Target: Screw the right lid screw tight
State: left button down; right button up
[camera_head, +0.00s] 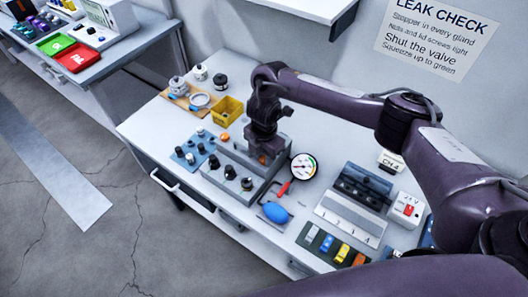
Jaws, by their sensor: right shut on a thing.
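The grey sensor box (238,160) stands on the white bench with black gland fittings (230,172) along its front. An orange lid screw (224,137) shows at the left part of the box. My right gripper (263,151) points down over the right part of the box, shut on the right lid screw (263,160), of which only a little orange shows below the fingers. The gripper hides most of that screw, so how deep it sits cannot be seen. My left gripper is not in view.
A pressure gauge (304,166) and a blue squeeze bulb (275,212) lie right of the box. A blue mat (186,150) with small parts is left. A yellow bin (227,108) stands behind. A grey rack (350,210) stands further right.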

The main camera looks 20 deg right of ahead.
aim_at(264, 158)
jog(key=shift+w+r+m, duration=0.1)
jog(key=shift+w+m, duration=0.05)
jog(key=shift+m, duration=0.45)
jog(key=o, duration=1)
jog(key=shift+p, duration=0.3)
notch_tip(264, 158, up, 8)
jog(key=shift+f+p, duration=0.2)
jog(key=shift+p, duration=0.55)
